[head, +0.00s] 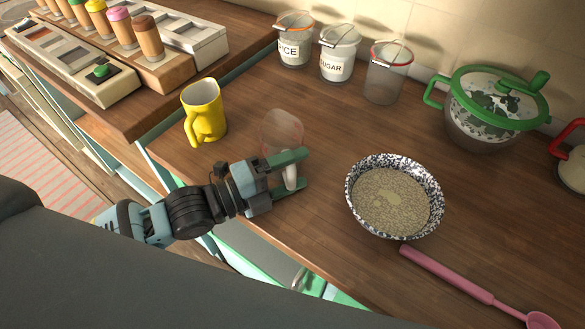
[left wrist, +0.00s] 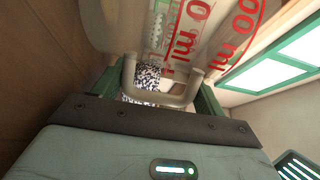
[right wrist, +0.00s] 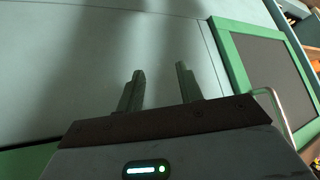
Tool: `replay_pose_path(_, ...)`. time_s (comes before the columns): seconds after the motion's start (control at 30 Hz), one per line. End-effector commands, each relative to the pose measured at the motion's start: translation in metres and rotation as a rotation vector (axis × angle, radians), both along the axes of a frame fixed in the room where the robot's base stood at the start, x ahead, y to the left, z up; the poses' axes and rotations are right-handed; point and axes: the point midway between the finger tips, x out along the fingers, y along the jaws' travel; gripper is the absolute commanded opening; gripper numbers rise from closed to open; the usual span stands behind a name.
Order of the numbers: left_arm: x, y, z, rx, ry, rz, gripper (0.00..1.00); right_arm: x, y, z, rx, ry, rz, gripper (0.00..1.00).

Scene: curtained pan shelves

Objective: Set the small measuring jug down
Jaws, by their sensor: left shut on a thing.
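The small measuring jug (head: 282,132) is clear, with a pale handle. My left gripper (head: 291,172) is shut on its handle, near the counter's front edge. In the left wrist view the jug's wall (left wrist: 190,25) carries red "ml" markings, and its handle (left wrist: 165,90) lies between the fingers. The jug is at or just above the wooden counter (head: 320,225); I cannot tell if its base touches. My right gripper (right wrist: 160,72) shows only in the right wrist view, open and empty, in front of a pale panel.
A yellow mug (head: 204,112) stands left of the jug. A speckled bowl of grain (head: 435,185) stands to its right, with a pink ladle (head: 450,272) in front. Labelled canisters (head: 338,55) and a green-lidded pot (head: 485,125) line the back. Bare counter lies between jug and canisters.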

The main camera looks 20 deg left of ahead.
Motion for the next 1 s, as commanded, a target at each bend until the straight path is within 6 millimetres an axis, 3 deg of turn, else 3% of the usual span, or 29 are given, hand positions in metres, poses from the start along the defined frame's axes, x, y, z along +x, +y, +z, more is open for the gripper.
replay_pose_path(0.17, 0.0, 0.0, -0.002, -0.001, -0.002, 0.0, 0.27, -0.001, 0.0, -0.002, -0.001, 0.003, 0.0, 0.36)
replay_pose_path(0.2, 0.0, 0.0, -0.001, 0.0, -0.003, 0.0, 0.77, -0.001, 0.0, -0.001, 0.0, 0.002, 0.0, 0.36)
replay_pose_path(0.37, 0.0, 0.0, -0.002, 0.0, -0.001, 0.0, 0.97, -0.001, 0.0, -0.001, 0.0, 0.002, 0.0, 0.36)
replay_pose_path(0.83, -0.001, 0.0, -0.008, 0.006, 0.012, 0.0, 0.97, -0.001, 0.0, -0.001, 0.0, 0.002, 0.0, 0.36)
replay_pose_path(1.0, -0.012, 0.013, -0.011, 0.009, 0.015, 0.002, 0.97, -0.002, 0.001, -0.004, 0.002, 0.005, -0.001, 0.36)
